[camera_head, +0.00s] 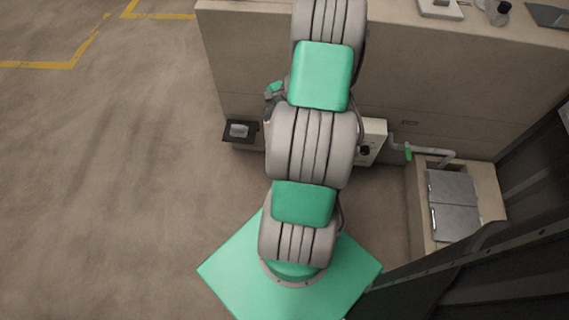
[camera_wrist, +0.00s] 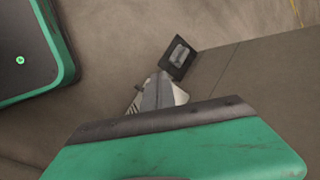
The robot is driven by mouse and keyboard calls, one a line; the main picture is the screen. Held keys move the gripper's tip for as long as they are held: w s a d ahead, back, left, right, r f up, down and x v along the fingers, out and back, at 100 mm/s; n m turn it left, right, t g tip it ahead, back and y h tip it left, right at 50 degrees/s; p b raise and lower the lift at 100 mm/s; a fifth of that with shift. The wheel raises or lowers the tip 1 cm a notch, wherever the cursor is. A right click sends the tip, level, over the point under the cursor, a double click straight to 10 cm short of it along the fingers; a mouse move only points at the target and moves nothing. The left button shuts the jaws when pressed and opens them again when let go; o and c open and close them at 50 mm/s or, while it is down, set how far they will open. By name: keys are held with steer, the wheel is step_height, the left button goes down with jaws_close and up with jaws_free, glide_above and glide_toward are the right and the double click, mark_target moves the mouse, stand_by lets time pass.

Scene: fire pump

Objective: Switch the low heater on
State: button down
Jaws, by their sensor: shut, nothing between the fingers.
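A pale box (camera_head: 372,140) stands low against the front of the long counter, mostly hidden behind my arm in the head view. A small dark knob-like part (camera_head: 365,151) shows on its right side. I cannot make out any label or heater switch position. In the wrist view, my gripper (camera_wrist: 157,92) shows as a narrow grey shape beyond the green housing, with its fingers together and nothing visible between them. Pale surfaces show on both sides of it; I cannot tell whether it touches them. The head view does not show the fingertips clearly.
A dark plate with a grey piece (camera_head: 240,131) sits left of the box; it also shows in the wrist view (camera_wrist: 180,57). A pipe with a green handle (camera_head: 408,153) runs right of the box, near grey hatches (camera_head: 453,201). Floor at left is clear.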

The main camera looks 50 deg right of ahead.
steer(key=s+d+f+m+t+b, duration=0.1)
steer(key=s+d+f+m, duration=0.1)
steer(key=f, duration=0.5)
steer(key=s+d+f+m+t+b, duration=0.1)
steer(key=s+d+f+m+b, duration=0.1)
steer(key=f, duration=0.4)
steer(key=s+d+f+m+t+b, duration=0.1)
steer(key=s+d+f+m, duration=0.2)
steer(key=f, duration=0.4)
steer(key=shift+s+d+f+m+h, duration=0.25)
steer(key=shift+s+m, duration=0.3)
steer(key=shift+m, duration=0.35)
steer(key=shift+a+f, duration=0.1)
steer(key=b+x, duration=0.4)
steer(key=x, duration=0.6)
